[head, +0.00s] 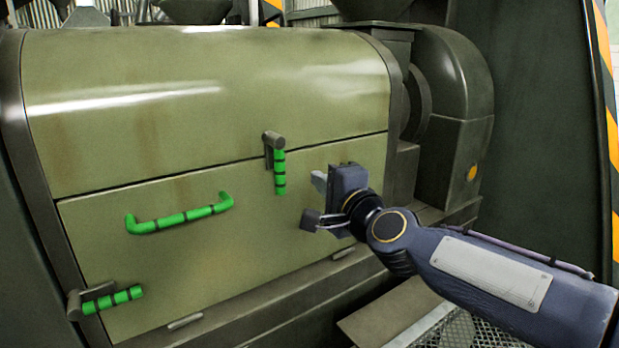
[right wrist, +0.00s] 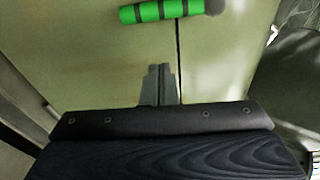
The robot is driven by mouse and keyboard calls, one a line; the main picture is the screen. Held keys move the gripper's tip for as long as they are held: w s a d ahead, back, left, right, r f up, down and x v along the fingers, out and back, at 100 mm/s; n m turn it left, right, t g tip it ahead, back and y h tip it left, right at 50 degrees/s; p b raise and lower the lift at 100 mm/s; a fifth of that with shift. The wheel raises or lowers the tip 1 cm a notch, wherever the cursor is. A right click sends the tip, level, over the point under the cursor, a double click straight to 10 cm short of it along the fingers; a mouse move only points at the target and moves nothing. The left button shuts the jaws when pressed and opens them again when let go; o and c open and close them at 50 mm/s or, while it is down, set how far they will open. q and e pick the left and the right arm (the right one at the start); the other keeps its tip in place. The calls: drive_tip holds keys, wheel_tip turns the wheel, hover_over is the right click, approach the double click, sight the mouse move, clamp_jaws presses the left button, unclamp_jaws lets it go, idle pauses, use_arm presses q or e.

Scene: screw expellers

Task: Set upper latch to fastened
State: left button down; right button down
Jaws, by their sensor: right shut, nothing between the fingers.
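The upper latch (head: 279,165) is a dark pivot with a green, black-banded handle at the upper edge of the machine's lower panel. Its handle hangs straight down, below the panel seam. In the right wrist view the green handle (right wrist: 160,11) shows at the top, beyond the fingers. My right gripper (head: 318,180) is shut and empty, to the right of the latch handle and apart from it. In the right wrist view its fingers (right wrist: 160,70) are together near the panel. My left gripper is not in view.
A green curved handle (head: 182,213) is on the panel (head: 230,250) left of the latch. A second green-handled latch (head: 108,299) sits at the lower left, its handle pointing right. A dark round housing (head: 455,90) stands right of the machine.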

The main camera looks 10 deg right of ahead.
drive_tip(key=v, duration=0.4)
drive_tip(key=shift+s+d+f, duration=0.1)
drive_tip(key=shift+s+d, duration=0.1)
drive_tip(key=shift+s, duration=0.15)
drive_tip(key=s+d+f+n+g+p, duration=0.1)
drive_tip(key=s+f+n+g, duration=0.5)
drive_tip(key=s+f, duration=0.5)
drive_tip(key=s+d+f+n+g+p, duration=0.2)
drive_tip(key=s+f+n+g, duration=0.4)
drive_tip(key=s+f, duration=0.6)
drive_tip(key=s+n, duration=0.2)
drive_tip(key=shift+n+p, duration=0.3)
drive_tip(key=shift+s+d, duration=0.1)
drive_tip(key=shift+s, duration=0.05)
